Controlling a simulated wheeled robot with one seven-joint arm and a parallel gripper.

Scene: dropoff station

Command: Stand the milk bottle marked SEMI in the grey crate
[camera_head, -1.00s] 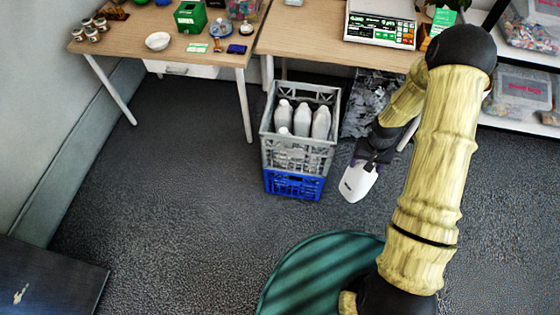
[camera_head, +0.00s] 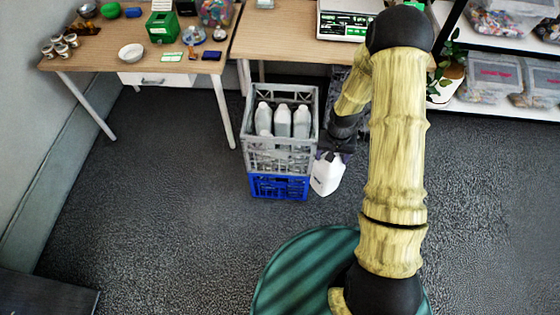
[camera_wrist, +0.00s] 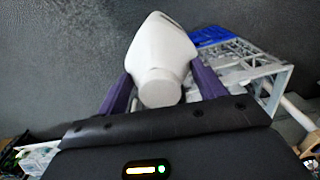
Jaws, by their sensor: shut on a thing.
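A white milk bottle (camera_head: 327,174) is held by my gripper (camera_head: 332,155), just right of the crates in the head view. The bottle hangs close to upright, lower than the crate's rim. Its marking is too small to read. In the wrist view the bottle (camera_wrist: 160,60) sits between the two purple fingers (camera_wrist: 162,92), cap end toward the camera. The grey crate (camera_head: 280,161) stands on a blue crate and holds several white bottles (camera_head: 283,121) standing upright. In the wrist view the grey crate (camera_wrist: 272,71) shows at the right, beyond the fingers.
The blue crate (camera_head: 279,187) rests on the floor. A wooden table (camera_head: 100,47) with small goods stands behind to the left, and another with a scale (camera_head: 345,22) stands behind. Shelves with tubs (camera_head: 495,75) are at the right. Floor left of the crates is clear.

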